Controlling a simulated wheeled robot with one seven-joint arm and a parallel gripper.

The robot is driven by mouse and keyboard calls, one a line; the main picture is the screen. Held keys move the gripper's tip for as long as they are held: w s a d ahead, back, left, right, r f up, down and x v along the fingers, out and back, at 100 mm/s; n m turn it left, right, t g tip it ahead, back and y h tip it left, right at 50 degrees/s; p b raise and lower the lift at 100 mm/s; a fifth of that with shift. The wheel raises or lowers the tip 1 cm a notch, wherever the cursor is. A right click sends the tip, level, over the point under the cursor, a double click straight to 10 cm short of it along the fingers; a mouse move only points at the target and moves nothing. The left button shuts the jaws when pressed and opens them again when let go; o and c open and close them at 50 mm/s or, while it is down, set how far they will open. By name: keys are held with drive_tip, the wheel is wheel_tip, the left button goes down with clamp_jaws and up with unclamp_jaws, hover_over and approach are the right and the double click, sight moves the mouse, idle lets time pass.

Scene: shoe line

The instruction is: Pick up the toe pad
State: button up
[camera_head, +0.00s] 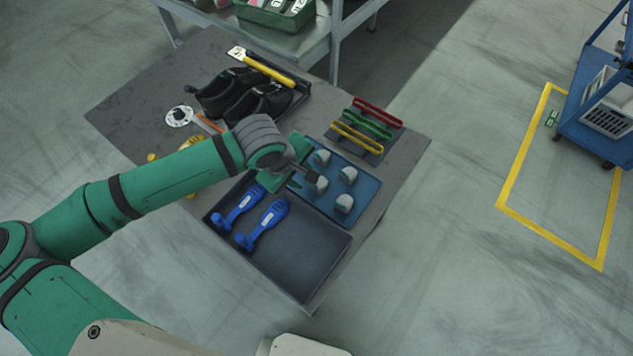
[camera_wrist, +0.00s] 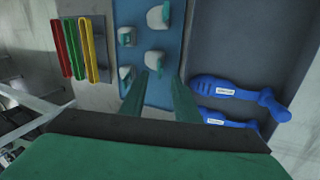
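Several toe pads, pale grey with teal parts, sit on a blue tray. In the head view, one is at the back (camera_head: 320,158), one at the right (camera_head: 347,175), one at the front (camera_head: 344,203) and one near my gripper (camera_head: 320,186). My gripper (camera_head: 303,178) is over the tray's left side, partly hidden by its own wrist. In the wrist view, my gripper (camera_wrist: 161,78) is open, with its two fingers apart. A toe pad (camera_wrist: 155,60) shows just beyond and between the fingertips, and I cannot tell whether they touch it. Another toe pad (camera_wrist: 126,73) is by the left finger.
The blue tray (camera_head: 369,187) lies beside a dark tray (camera_head: 305,265) with two blue shoe trees (camera_head: 262,222). Red, green and yellow strips (camera_head: 366,123) lie behind. Black shoes (camera_head: 240,95) and a yellow-handled tool (camera_head: 270,70) are at the back left. A shelf (camera_head: 300,45) stands behind the table.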

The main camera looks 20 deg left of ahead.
drive_tip(key=shift+d+x, duration=0.15)
drive_tip(key=shift+x, duration=1.6)
drive_tip(key=shift+d+x, duration=0.1)
drive_tip(key=shift+x, duration=1.65)
drive_tip(key=shift+s, duration=0.1)
clamp_jaws()
